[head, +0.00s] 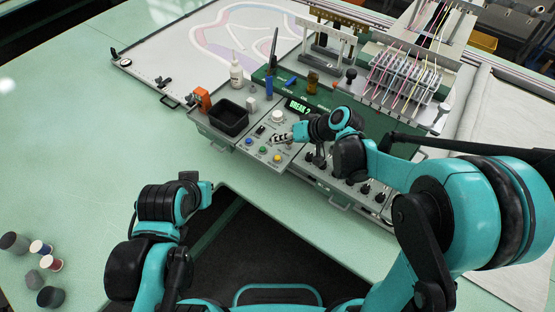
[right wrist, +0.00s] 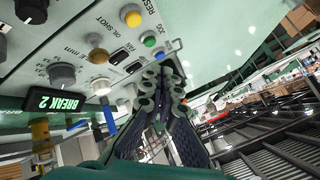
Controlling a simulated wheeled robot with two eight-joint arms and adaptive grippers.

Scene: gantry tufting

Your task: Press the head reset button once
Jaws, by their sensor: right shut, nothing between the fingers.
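The control panel (head: 257,133) carries a row of small buttons: a blue button (head: 249,141), a green button (head: 263,150) and a yellow button (head: 277,158). In the right wrist view the yellow button (right wrist: 131,16) stands beside partly cut-off lettering starting "RES". The green button (right wrist: 149,41) and blue button (right wrist: 159,54) follow below it. My right gripper (head: 276,140) is shut and empty, over the panel near the buttons; its fingers (right wrist: 163,88) show apart from the yellow button in the wrist view. My left arm is at lower left; its fingers cannot be made out.
A display (head: 298,105) reads "BREAK 2". A black bin (head: 229,118), an orange item (head: 203,98) and a white bottle (head: 236,72) stand behind the panel.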

